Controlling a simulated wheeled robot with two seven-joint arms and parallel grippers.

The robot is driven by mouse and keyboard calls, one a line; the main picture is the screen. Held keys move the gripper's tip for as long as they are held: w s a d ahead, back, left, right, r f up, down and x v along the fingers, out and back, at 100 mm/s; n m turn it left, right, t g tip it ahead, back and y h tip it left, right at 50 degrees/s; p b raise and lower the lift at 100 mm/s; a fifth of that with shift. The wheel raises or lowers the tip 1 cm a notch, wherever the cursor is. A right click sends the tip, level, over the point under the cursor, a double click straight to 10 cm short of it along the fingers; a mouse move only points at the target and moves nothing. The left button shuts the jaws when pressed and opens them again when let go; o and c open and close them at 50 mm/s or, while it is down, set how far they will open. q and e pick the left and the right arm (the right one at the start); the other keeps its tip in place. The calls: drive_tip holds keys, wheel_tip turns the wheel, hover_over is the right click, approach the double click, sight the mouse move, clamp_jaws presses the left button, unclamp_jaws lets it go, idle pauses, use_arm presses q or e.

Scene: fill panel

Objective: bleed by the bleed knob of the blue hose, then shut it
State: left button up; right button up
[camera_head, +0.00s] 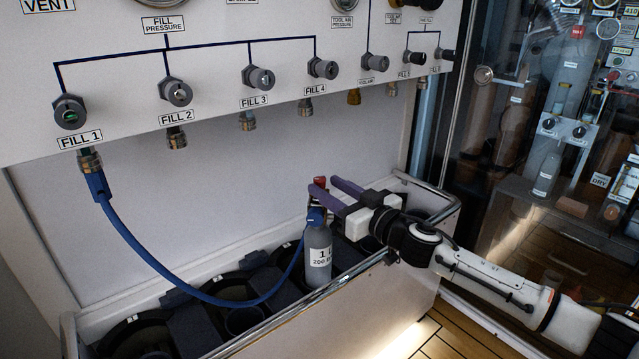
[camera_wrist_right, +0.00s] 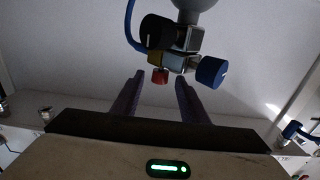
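The blue hose (camera_head: 140,245) hangs from the FILL 1 fitting (camera_head: 90,163) and loops down and up to the top of a grey bottle (camera_head: 319,253) standing in the bin. A small red knob (camera_head: 320,182) shows above the bottle. In the right wrist view, the bottle-top fitting carries a red knob (camera_wrist_right: 160,76), a black knob (camera_wrist_right: 158,32) and a blue knob (camera_wrist_right: 212,71). No label tells which is the bleed knob. My right gripper (camera_head: 324,187) is open at the fitting. Its purple fingers point at the red knob, which appears between their tips; contact is unclear. My left gripper is out of view.
The fill panel (camera_head: 215,70) with several valve knobs stands above the bin. The bin's metal front rail (camera_head: 290,305) runs below my right arm. Several dark round holders (camera_head: 235,288) sit inside. A glass-fronted cabinet (camera_head: 500,130) is at the right.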

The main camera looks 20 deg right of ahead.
sight(323, 185)
drive_tip(key=shift+x, duration=1.9)
clamp_jaws()
drive_tip(key=shift+h, duration=0.3)
